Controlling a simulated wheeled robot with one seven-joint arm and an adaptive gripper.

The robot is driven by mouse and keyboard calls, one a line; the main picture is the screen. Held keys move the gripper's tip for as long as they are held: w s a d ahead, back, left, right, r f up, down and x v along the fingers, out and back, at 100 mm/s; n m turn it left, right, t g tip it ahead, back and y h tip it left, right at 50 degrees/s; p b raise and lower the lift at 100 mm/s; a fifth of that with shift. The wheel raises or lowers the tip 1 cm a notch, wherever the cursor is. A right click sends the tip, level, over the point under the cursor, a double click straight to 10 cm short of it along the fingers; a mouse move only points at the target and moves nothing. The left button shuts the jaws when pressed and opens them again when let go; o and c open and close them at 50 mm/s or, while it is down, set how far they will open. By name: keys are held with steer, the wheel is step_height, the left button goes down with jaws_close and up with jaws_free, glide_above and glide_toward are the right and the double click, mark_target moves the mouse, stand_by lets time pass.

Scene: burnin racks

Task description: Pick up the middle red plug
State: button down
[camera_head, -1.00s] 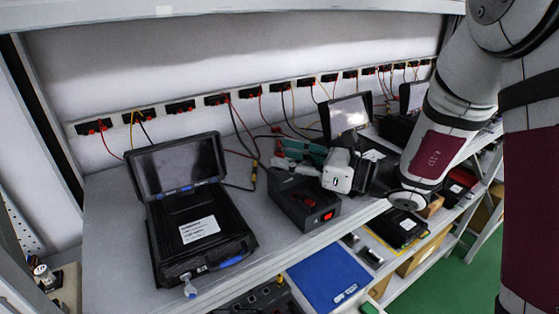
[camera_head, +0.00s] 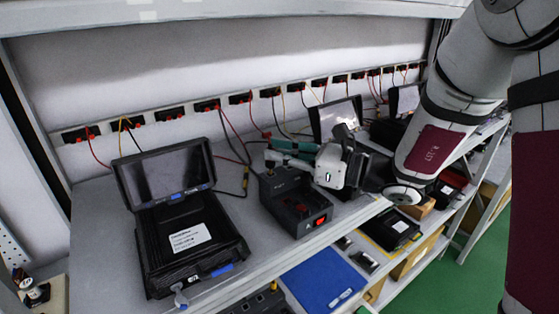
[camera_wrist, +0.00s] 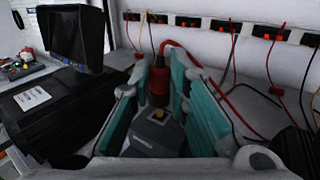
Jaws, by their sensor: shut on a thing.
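In the wrist view a red plug (camera_wrist: 160,82) with a dark lower end stands roughly upright between the teal finger pads of my gripper (camera_wrist: 158,88). The gripper is shut on it. A red cable curves from it to the right. Just below it is a dark box with a small brass-coloured part (camera_wrist: 157,115) on top; I cannot tell whether the plug touches the box. In the head view my gripper (camera_head: 290,152) is at the back of the black box (camera_head: 285,192) with a red switch. The held plug is not clear there.
An open black rugged case with a screen (camera_head: 188,215) stands left on the shelf. Another screen unit (camera_head: 338,118) is behind my gripper. Several wall sockets with red and yellow cables (camera_head: 170,113) line the back. A blue folder (camera_head: 325,280) lies on the lower shelf.

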steer(key=shift+r, duration=0.75)
steer(key=s+d+r+p, duration=0.1)
steer(key=s+d, duration=0.8)
steer(key=s, duration=0.4)
steer(key=shift+d+r, duration=0.25)
steer(key=shift+d, duration=0.05)
steer(key=shift+w, duration=0.15)
